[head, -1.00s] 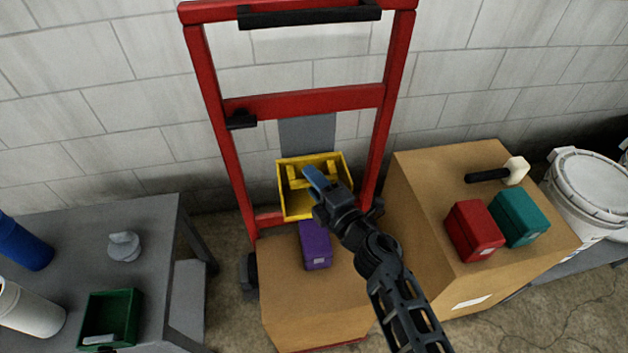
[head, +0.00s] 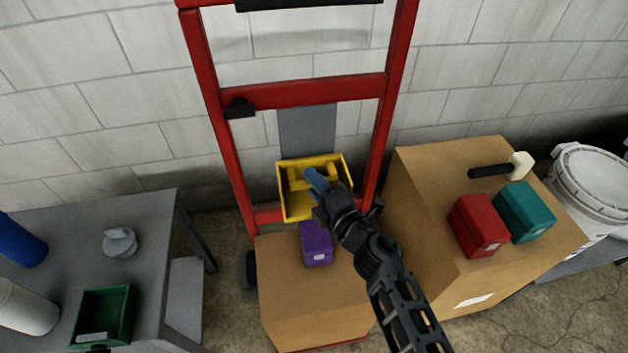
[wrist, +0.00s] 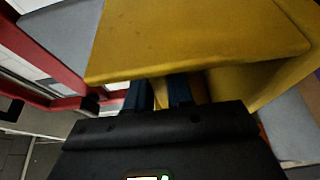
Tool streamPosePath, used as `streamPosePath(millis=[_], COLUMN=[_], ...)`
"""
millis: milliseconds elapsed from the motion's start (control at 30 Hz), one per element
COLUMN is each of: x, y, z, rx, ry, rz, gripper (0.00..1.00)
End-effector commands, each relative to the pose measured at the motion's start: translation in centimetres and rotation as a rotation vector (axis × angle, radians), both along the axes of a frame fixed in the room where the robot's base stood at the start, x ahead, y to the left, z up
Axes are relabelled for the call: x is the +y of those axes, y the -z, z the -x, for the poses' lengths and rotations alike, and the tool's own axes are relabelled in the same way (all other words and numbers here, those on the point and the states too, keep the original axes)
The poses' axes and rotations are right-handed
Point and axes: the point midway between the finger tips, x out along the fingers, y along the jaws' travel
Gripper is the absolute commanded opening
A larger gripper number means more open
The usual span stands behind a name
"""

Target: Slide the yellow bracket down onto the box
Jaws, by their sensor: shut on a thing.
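The yellow bracket (head: 295,208) is an open, tray-like piece at the hand truck, above the back of a cardboard box (head: 310,290). My gripper (head: 316,182) reaches in from the lower right with its blue fingertips at the bracket. In the wrist view the bracket (wrist: 200,40) fills the upper middle, and the two blue fingers (wrist: 160,92) run under its edge, shut on it. The exact grip point is hidden. I cannot tell whether the bracket touches the box.
A red hand truck (head: 300,92) stands against the block wall, with a grey plate (head: 307,130) behind the bracket. A purple box (head: 316,243) lies on the cardboard box. A carton (head: 425,190) at right holds red and teal boxes and a mallet. A grey table (head: 60,225) stands left.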

Motion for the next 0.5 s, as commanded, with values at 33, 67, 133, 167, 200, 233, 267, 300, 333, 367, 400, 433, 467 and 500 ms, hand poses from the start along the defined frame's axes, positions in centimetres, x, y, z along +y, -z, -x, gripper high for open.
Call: streamPosePath(millis=[33, 67, 133, 167, 200, 233, 267, 300, 333, 367, 400, 433, 467, 500], x=[0.0, 0.0, 0.0, 0.0, -0.1, -0.1, -0.1, -0.1, -0.1, -0.1, -0.1, -0.1, -0.1, -0.1], y=[1.8, 2.3, 3.4, 3.9, 4.5, 5.0, 5.4, 6.0, 6.5, 6.9, 7.5, 8.0, 8.4, 9.0], z=[0.0, 0.0, 0.0, 0.0, 0.0, 0.0, 0.0, 0.0, 0.0, 0.0, 0.0, 0.0, 0.0, 0.0], rx=[0.003, 0.003, 0.002, 0.003, 0.004, 0.004, 0.004, 0.003, 0.003, 0.002, 0.002, 0.003, 0.003, 0.003], ry=[0.001, 0.001, 0.001, 0.001, 0.001, 0.001, 0.001, 0.001, 0.001, 0.001, 0.002, 0.002, 0.002, 0.002], rz=[0.0, 0.0, 0.002, 0.001, 0.0, 0.0, 0.0, 0.001, 0.001, 0.002, 0.0, 0.0, 0.0, 0.0], gripper=[0.0, 0.0, 0.0, 0.0, 0.0, 0.0, 0.0, 0.0, 0.0, 0.0, 0.0, 0.0, 0.0, 0.0])
